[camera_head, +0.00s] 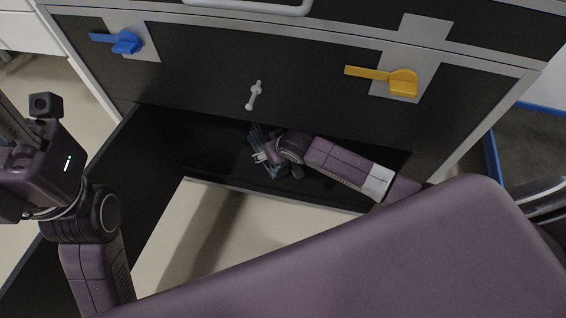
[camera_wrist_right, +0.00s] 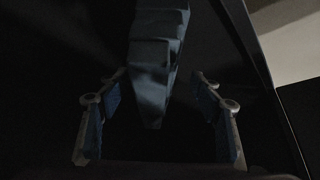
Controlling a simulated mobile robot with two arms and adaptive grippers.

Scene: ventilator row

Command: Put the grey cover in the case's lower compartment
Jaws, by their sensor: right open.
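The black case (camera_head: 205,75) has an open lower compartment (camera_head: 205,130) at the bottom. My right arm reaches into it, and my right gripper (camera_head: 266,158) is inside, low over the dark floor. In the right wrist view, a folded grey-blue piece that looks like the grey cover (camera_wrist_right: 155,75) lies between the spread fingers of the right gripper (camera_wrist_right: 157,92). The fingers stand apart on both sides and do not touch it. The compartment is dark, so the cover's full outline is hidden. My left gripper (camera_head: 12,120) is at the left edge, partly cut off.
A blue latch (camera_head: 126,42) and a yellow latch (camera_head: 402,83) sit on the case front, with a small grey handle (camera_head: 254,95) between them. A black open door panel (camera_head: 100,195) is at the left. Pale floor (camera_head: 215,235) shows in front.

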